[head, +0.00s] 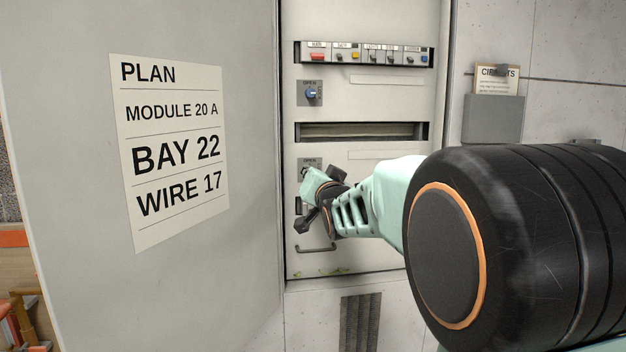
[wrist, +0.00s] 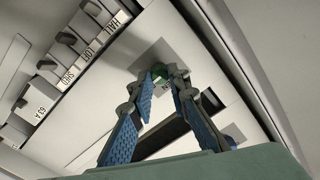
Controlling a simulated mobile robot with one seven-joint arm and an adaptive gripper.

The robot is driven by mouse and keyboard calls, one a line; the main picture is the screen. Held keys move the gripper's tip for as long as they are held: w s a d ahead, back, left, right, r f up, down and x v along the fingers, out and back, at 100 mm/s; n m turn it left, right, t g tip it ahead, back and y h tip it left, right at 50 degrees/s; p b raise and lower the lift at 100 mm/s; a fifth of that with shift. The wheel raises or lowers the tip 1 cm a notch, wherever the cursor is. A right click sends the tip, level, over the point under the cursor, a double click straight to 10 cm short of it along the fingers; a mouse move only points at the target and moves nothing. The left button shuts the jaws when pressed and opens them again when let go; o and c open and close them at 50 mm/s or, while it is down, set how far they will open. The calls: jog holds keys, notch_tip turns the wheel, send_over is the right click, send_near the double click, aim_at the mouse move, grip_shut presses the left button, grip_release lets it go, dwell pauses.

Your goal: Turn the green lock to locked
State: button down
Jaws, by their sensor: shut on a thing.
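The green lock (wrist: 159,71) is a small knob on a grey plate on the cabinet panel, seen in the wrist view between my fingertips. My gripper (wrist: 165,78) is shut on the knob, with a blue-padded finger on either side. The fingers cover part of it, so its exact angle is hard to read. In the head view my gripper (head: 304,185) is at the lower lock plate (head: 307,162), whose label reads OPEN. The green knob itself is hidden there behind my gripper.
A blue lock (head: 311,92) marked OPEN sits higher on the panel. A row of switches (head: 365,55) is above it and an open slot (head: 360,131) below it. A handle (head: 316,248) is near the bottom. The open door (head: 250,260) with a plan sheet (head: 170,150) stands left.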

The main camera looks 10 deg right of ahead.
jog(key=c, duration=1.8)
grip_release()
jog(key=s, duration=0.7)
jog(key=shift+s+d, duration=0.15)
jog(key=shift+s, duration=0.1)
